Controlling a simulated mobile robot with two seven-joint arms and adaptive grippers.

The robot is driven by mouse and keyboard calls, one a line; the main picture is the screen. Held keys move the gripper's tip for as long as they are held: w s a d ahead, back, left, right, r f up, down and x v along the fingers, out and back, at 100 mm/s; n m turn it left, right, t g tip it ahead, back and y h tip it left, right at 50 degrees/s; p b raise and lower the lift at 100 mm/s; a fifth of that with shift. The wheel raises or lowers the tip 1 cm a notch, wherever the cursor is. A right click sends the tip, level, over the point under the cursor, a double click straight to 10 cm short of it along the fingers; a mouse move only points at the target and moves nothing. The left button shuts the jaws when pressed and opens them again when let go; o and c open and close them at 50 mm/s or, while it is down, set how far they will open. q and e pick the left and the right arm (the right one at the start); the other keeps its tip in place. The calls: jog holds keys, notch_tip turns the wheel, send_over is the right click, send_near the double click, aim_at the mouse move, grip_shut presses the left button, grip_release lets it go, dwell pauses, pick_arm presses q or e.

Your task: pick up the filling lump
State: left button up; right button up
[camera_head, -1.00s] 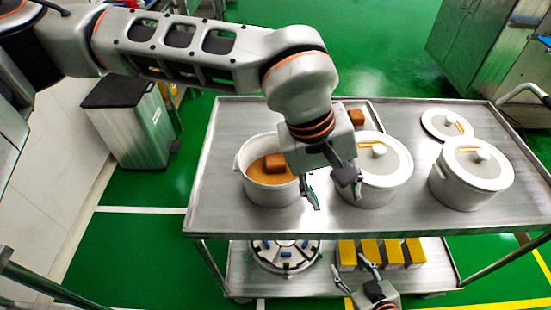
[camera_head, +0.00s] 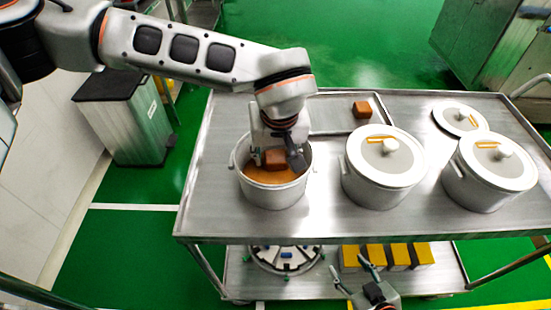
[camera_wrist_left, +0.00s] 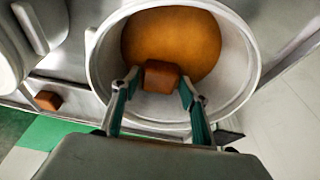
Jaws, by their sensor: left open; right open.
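The filling lump, a brown block (camera_head: 275,159), is in the open white pot (camera_head: 273,198) on the cart's upper shelf, by the orange-brown filling. My left gripper (camera_head: 277,160) reaches down into the pot's mouth. In the left wrist view the lump (camera_wrist_left: 161,76) lies between the two open fingertips (camera_wrist_left: 157,88), with a small gap visible on each side. The orange filling (camera_wrist_left: 172,42) fills the pot's bottom behind it. My right gripper (camera_head: 357,278) is open and empty, low in front of the cart.
Two lidded white pots (camera_head: 383,182) (camera_head: 490,186) stand to the right, with a loose lid (camera_head: 460,120) behind them. A second brown block (camera_head: 361,109) sits on a flat tray (camera_head: 335,125). Yellow blocks (camera_head: 399,256) and a round machine part (camera_head: 285,257) are on the lower shelf.

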pick_arm(q)
jog(key=shift+w+f, duration=0.15)
jog(key=shift+f, duration=0.3)
jog(key=c, duration=0.9)
jog(key=shift+r, duration=0.15)
